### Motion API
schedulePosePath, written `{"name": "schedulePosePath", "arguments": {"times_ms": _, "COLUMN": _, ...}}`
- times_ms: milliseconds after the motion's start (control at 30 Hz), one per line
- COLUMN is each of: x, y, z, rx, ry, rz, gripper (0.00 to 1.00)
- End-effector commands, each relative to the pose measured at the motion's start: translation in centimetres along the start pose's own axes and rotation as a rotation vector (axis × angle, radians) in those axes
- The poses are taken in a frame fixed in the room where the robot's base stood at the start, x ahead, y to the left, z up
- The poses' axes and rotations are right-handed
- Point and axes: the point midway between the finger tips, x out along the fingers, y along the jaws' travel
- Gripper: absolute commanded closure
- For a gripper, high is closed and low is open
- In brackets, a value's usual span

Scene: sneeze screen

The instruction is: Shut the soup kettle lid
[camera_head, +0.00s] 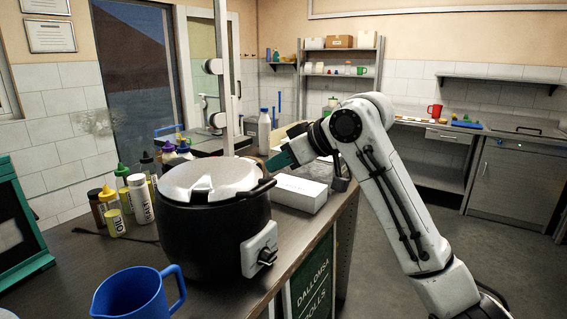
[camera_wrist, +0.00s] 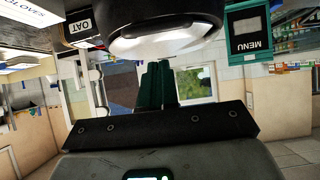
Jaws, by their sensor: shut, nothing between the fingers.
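The black soup kettle (camera_head: 205,232) stands upright on the dark counter, with a control knob on its right front. Its pale, shiny lid (camera_head: 205,178) lies down over the top; whether it is fully seated I cannot tell. A black handle (camera_head: 262,187) sticks out at the lid's right side. My gripper (camera_head: 277,163) is behind and right of the lid, apart from it, with its green fingers shut and empty. In the wrist view the shut fingers (camera_wrist: 157,85) point towards the kettle (camera_wrist: 165,22), which shows upside down at the top.
A blue jug (camera_head: 135,295) stands in front of the kettle. Several bottles (camera_head: 140,198) stand at its left. A white box (camera_head: 300,192) lies right of it, below my arm. A green-framed board (camera_head: 20,232) is at far left.

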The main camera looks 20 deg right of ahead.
Motion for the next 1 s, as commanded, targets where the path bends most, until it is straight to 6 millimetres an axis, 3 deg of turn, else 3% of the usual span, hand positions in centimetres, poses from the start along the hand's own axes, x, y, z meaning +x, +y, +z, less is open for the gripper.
{"name": "schedulePosePath", "arguments": {"times_ms": 33, "x": -0.6, "y": -0.1, "z": -1.0, "rx": -0.001, "ry": 0.001, "rz": -0.001, "gripper": 1.00}}
{"name": "schedulePosePath", "arguments": {"times_ms": 300, "x": -6.4, "y": 0.0, "z": -0.4, "rx": -0.002, "ry": 0.003, "rz": 0.002, "gripper": 1.00}}
{"name": "schedulePosePath", "arguments": {"times_ms": 500, "x": -9.2, "y": -0.1, "z": -0.4, "rx": -0.001, "ry": 0.001, "rz": 0.001, "gripper": 1.00}}
{"name": "schedulePosePath", "arguments": {"times_ms": 1000, "x": -10.1, "y": -0.1, "z": -0.4, "rx": 0.000, "ry": 0.000, "rz": -0.001, "gripper": 1.00}}
